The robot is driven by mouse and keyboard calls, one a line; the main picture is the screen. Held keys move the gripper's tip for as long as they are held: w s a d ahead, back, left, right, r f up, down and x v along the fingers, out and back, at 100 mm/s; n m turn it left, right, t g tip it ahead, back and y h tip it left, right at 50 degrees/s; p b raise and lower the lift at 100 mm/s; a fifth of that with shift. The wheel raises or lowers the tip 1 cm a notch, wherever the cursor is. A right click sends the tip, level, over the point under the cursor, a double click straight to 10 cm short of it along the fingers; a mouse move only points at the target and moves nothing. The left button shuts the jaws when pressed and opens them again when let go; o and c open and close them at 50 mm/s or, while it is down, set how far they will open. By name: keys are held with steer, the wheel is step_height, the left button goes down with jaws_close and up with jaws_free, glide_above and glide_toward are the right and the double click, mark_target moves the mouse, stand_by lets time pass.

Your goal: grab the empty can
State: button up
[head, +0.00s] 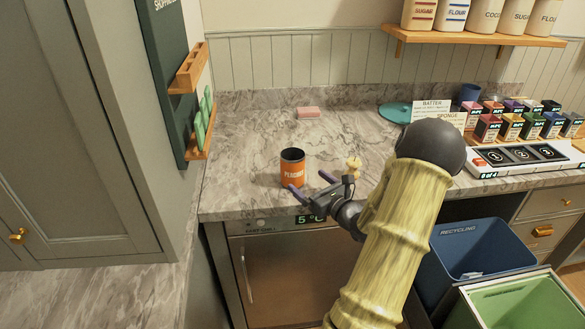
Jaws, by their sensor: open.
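An orange can (293,170) with a dark open top and white lettering stands upright on the marble counter, near its front edge. My gripper (309,184) is open, just in front and to the right of the can. One dark purple finger reaches close to the can's lower front and the other is to its right. I cannot tell whether a finger touches the can. Nothing is held between the fingers.
A pink block (308,112) and a teal disc (395,113) lie further back on the counter (240,150). Several small coloured boxes and a panel stand at the right. A blue recycling bin (472,248) and a green bin (520,303) are below right. A tall cabinet is at the left.

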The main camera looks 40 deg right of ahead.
mark_target(300, 175)
steer(key=w, duration=0.5)
steer(key=shift+w+d, duration=0.1)
steer(key=shift+w, duration=0.1)
steer(key=shift+p, duration=0.3)
steer(key=shift+w+d+p, duration=0.2)
steer(key=shift+w+p, duration=0.35)
steer(key=shift+w, duration=2.05)
steer(key=c, duration=1.1)
